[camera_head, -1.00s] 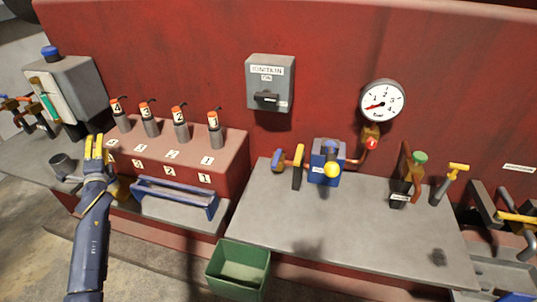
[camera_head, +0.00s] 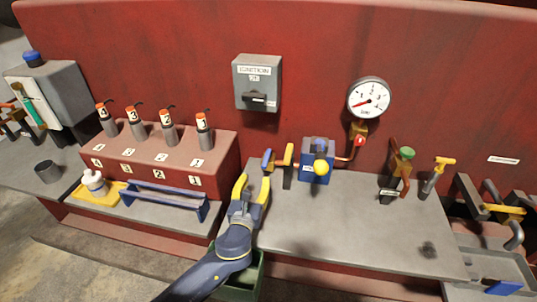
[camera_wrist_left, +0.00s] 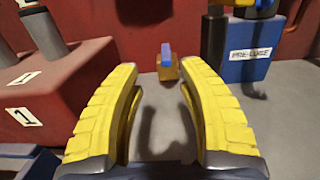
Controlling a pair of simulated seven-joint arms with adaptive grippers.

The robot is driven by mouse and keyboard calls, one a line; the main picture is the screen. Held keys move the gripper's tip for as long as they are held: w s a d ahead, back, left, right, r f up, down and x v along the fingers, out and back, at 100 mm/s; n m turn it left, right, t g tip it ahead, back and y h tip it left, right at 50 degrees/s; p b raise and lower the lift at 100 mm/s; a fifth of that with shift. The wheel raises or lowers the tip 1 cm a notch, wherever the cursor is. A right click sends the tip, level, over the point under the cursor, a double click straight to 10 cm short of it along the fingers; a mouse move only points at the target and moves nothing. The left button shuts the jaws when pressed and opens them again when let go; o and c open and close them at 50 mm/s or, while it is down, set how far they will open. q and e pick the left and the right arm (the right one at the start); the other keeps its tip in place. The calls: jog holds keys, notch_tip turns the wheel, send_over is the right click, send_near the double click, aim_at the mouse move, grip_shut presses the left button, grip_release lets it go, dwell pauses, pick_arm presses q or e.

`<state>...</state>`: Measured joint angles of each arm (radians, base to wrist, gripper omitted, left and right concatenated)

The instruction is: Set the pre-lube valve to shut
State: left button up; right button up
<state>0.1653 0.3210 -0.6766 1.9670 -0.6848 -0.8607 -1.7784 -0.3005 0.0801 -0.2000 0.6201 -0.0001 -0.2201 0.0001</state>
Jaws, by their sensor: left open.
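My left gripper (camera_head: 252,188) is open and empty above the bench's left end, short of the blue handle. In the left wrist view, the blue handle (camera_wrist_left: 167,55) shows beyond and between the open yellow fingers. My right gripper is not in view.
A pressure gauge (camera_head: 369,97) and an ignition box (camera_head: 257,83) are on the wall. The red block with numbered plugs (camera_head: 160,155) stands left of my gripper. A green-capped bottle (camera_head: 402,160) stands right. The bench middle (camera_head: 340,215) is clear.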

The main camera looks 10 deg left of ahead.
pick_arm(q)
jog(key=f, duration=0.1)
send_near(268, 153)
jog(key=w, duration=1)
jog(key=shift+d+r, duration=0.1)
jog(key=shift+d, duration=0.25)
jog(key=shift+c, duration=0.3)
grip_shut()
jog(key=shift+r, duration=0.15)
